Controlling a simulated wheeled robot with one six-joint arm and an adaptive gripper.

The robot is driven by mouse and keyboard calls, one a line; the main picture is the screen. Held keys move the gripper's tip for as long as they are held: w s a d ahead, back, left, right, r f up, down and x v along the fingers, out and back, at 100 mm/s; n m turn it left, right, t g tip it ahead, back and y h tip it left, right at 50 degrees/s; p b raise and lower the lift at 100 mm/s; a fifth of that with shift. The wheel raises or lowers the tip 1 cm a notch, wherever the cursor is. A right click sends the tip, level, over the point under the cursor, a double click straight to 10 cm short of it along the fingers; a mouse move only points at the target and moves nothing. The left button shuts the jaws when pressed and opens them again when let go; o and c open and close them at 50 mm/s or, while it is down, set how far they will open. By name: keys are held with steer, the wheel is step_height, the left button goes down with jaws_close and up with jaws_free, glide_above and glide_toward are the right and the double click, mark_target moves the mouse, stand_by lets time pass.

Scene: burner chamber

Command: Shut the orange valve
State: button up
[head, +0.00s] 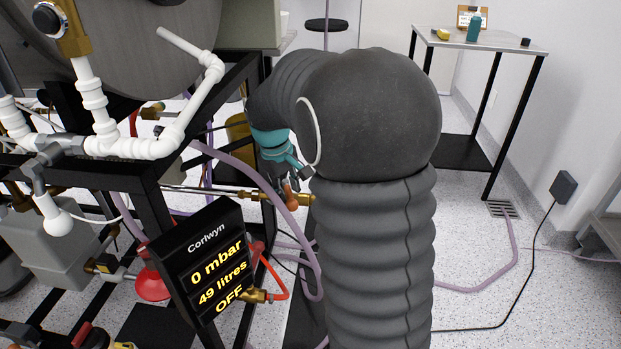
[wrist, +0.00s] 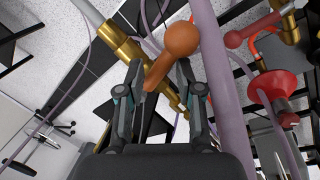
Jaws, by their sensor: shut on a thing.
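The orange valve handle (wrist: 181,40) has a round knob and a narrower stem, and it sits on a brass pipe (wrist: 124,44) in the wrist view. My gripper (wrist: 159,74) has one finger on each side of the stem and is shut on it, below the knob. In the head view the orange handle (head: 291,196) shows small beside the brass pipe (head: 240,194), just under my gripper (head: 287,178). My arm covers the area to the right of it. The inside of the valve is hidden.
A black display (head: 212,262) reads 0 mbar, 49 litres, OFF. A mauve hose (wrist: 216,80) passes close to the right finger. A red disc-shaped part (wrist: 275,88) lies further right. Black frame bars and white pipes (head: 130,148) stand left. A side table (head: 500,42) stands back right.

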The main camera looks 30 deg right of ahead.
steer(key=shift+w+a+r, duration=0.1)
steer(key=shift+w+a, duration=0.05)
steer(key=shift+a, duration=0.15)
steer(key=shift+o, duration=0.6)
steer(key=shift+w+a+r+m+p, duration=0.1)
steer(key=shift+w+a+m+p, duration=0.35)
steer(key=shift+a+m, duration=0.35)
steer(key=o, duration=1.2)
steer(key=shift+c, duration=0.2)
steer(key=shift+o, duration=0.7)
steer(key=shift+d, duration=0.2)
steer(key=r+p, duration=0.2)
steer(key=a+r+p, duration=0.1)
steer(key=r+p, duration=0.1)
steer(key=r, duration=0.1)
steer(key=shift+s+r, duration=0.2)
steer(key=shift+r, duration=0.1)
